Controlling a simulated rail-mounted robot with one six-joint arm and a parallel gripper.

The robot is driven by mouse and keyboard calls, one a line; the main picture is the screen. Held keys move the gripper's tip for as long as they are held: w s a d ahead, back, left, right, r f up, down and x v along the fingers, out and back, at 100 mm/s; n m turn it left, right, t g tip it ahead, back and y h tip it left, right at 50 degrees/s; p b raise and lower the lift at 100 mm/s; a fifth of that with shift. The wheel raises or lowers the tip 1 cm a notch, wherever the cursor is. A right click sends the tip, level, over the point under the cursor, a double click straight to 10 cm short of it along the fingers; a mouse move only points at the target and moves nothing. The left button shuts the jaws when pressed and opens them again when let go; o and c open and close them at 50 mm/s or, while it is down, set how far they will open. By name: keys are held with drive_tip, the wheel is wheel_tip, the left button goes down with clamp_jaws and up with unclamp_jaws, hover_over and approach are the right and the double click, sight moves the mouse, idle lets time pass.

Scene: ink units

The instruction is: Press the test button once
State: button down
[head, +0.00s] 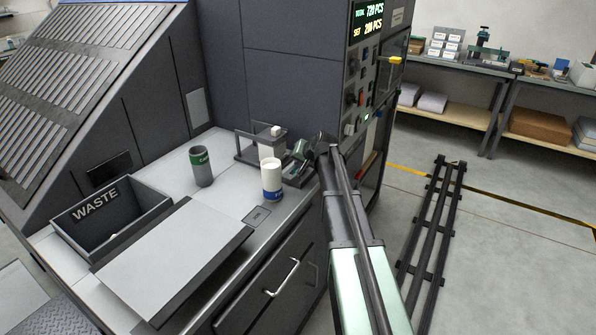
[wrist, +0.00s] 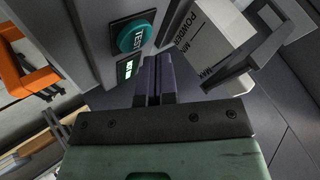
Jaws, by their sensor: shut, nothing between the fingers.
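The test button (wrist: 136,33) is a round teal-green button marked TEST on the grey machine panel in the wrist view. A small lit green display (wrist: 127,68) sits just below it. My gripper (wrist: 158,62) is shut and empty, its dark fingertips close to the button, below and to its right in the picture. I cannot tell whether the tips touch the panel. In the head view my gripper (head: 300,150) is at the machine's front panel, and the test button itself is hidden or too small to make out there.
A white box with print (wrist: 212,35) is beside the fingers at right, near a grey bracket (wrist: 262,50). An orange handle (wrist: 25,75) is at left. On the worktop stand a green-banded can (head: 202,167), a white-and-blue bottle (head: 271,180) and a waste bin (head: 150,195).

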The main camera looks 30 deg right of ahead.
drive_tip(key=shift+f, duration=0.1)
idle(0.6)
drive_tip(key=shift+f+b, duration=0.3)
drive_tip(key=shift+b, duration=0.1)
drive_tip(key=shift+f+b, duration=0.5)
idle(0.4)
drive_tip(key=shift+r, duration=0.15)
drive_tip(key=shift+r+p, duration=0.8)
drive_tip(key=shift+p, duration=0.15)
wheel_tip(320, 180, up, 5)
drive_tip(key=p, duration=0.5)
drive_tip(key=shift+r, duration=0.1)
